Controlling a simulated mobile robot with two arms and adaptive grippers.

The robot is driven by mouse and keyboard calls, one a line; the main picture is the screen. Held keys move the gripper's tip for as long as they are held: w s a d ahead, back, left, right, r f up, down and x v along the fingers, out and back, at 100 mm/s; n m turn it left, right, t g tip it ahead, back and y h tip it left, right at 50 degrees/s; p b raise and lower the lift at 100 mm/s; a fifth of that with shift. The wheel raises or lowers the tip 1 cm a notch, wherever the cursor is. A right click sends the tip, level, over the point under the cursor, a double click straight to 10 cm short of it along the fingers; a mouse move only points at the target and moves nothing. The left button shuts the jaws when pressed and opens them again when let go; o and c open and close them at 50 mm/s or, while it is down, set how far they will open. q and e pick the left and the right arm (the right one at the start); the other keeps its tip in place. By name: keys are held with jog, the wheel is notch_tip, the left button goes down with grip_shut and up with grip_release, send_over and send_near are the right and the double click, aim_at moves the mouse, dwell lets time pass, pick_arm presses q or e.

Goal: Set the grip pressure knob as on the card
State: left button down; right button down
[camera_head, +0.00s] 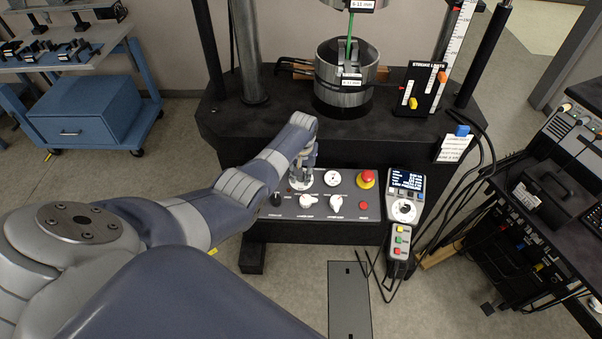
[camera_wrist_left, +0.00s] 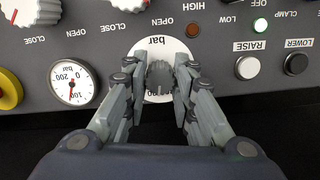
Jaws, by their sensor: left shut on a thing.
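The grip pressure knob (camera_wrist_left: 160,74) is a dark ribbed knob on a white round dial (camera_wrist_left: 152,46) marked "bar". My left gripper (camera_wrist_left: 157,88) has its fingers on both sides of it, shut on it. In the head view my left gripper (camera_head: 303,168) reaches down onto the upper left of the control panel and mostly covers the knob. A white card (camera_head: 453,147) with a blue clip hangs at the machine's right front edge; its print is too small to read. My right gripper is not in view.
A white pressure gauge (camera_wrist_left: 72,83) with a red needle sits beside the knob. A handset (camera_head: 404,200) stands to the right.

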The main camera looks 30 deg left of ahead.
pick_arm(q)
jog(key=m, duration=0.5)
jog(key=shift+y+p, duration=0.3)
jog(key=shift+m, duration=0.4)
jog(key=c, duration=1.3)
grip_release()
jog(key=shift+r, duration=0.15)
jog(key=r, duration=0.3)
jog(key=d+r, duration=0.1)
jog(key=r, duration=0.3)
jog(key=s+d+r, duration=0.1)
jog(key=r, duration=0.3)
jog(key=shift+r, duration=0.25)
